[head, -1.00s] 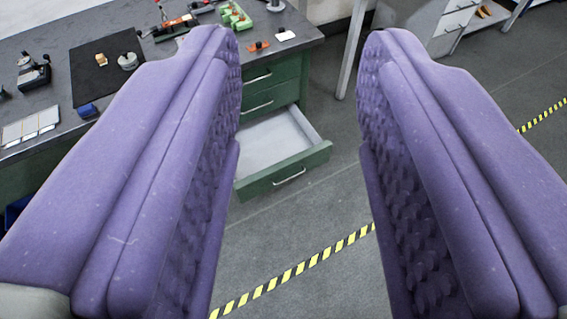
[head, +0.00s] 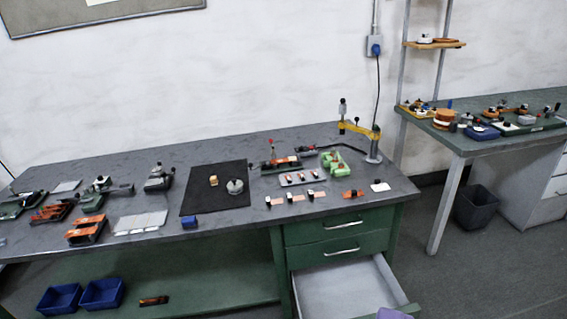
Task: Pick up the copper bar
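I cannot tell for sure which item is the copper bar. Several small copper-coloured pieces (head: 295,198) lie in a row near the front edge of the grey bench. An orange piece (head: 353,194) lies right of them. An orange and dark item (head: 153,300) lies on the green lower shelf. A small tan block (head: 213,180) sits on a black mat (head: 200,205). Of my gripper, only a purple bit (head: 395,313) shows at the bottom edge, over the open drawer's front. Its opening is hidden.
The bench (head: 365,215) has a drawer (head: 340,287) pulled out, seemingly empty. Two blue bins (head: 101,293) stand on the shelf. A yellow-armed stand (head: 372,148) rises at the bench's back right. A second bench (head: 468,146) and dark bin (head: 478,207) are at right.

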